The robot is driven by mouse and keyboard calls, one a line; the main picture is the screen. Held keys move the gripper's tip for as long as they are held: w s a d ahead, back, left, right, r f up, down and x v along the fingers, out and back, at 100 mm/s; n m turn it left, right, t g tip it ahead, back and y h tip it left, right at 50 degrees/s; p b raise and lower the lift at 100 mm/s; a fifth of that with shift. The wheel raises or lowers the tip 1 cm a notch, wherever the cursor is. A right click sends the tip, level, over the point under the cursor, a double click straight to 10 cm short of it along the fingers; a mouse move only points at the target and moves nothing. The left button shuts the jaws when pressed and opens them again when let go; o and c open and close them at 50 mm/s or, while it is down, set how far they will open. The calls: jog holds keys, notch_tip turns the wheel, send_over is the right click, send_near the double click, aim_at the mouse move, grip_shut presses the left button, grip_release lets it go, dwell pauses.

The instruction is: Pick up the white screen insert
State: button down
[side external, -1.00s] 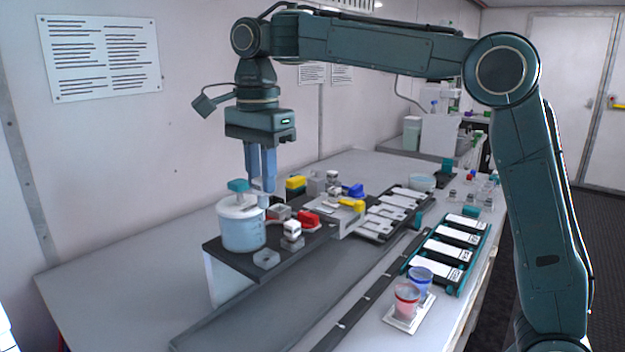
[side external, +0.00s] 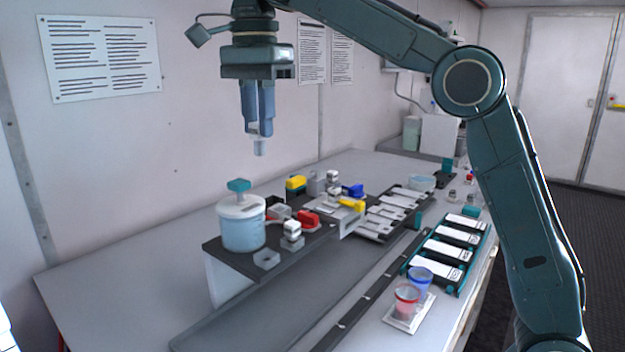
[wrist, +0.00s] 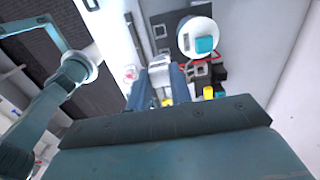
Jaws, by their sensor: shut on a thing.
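My gripper (side external: 258,128) is high above the dark work platform, pointing down, with its blue fingers shut on a small pale piece, the white screen insert (side external: 260,147). The insert's lower end sticks out below the fingertips and touches nothing beneath. In the wrist view the insert (wrist: 160,68) shows between the two blue fingers (wrist: 160,82). Its upper part is hidden by the fingers.
Below stands a pale blue canister (side external: 243,228) with a teal knob. Beside it on the dark platform (side external: 300,250) are red, yellow and blue-handled parts. Two cups (side external: 407,300) and a rack of white-labelled slides (side external: 447,250) are at right. The air around my gripper is clear.

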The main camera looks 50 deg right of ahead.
dwell(0.6)
jog(key=w+d+f, duration=1)
jog(key=d+f, duration=0.2)
jog(key=d, duration=0.2)
jog(key=shift+w+d+f, duration=0.25)
jog(key=shift+w+f, duration=0.05)
jog(key=shift+w, duration=0.05)
jog(key=shift+f, duration=0.1)
jog(key=shift+f, duration=2.1)
jog(key=shift+f, duration=0.2)
jog(key=shift+f, duration=0.65)
jog(key=shift+f, duration=0.5)
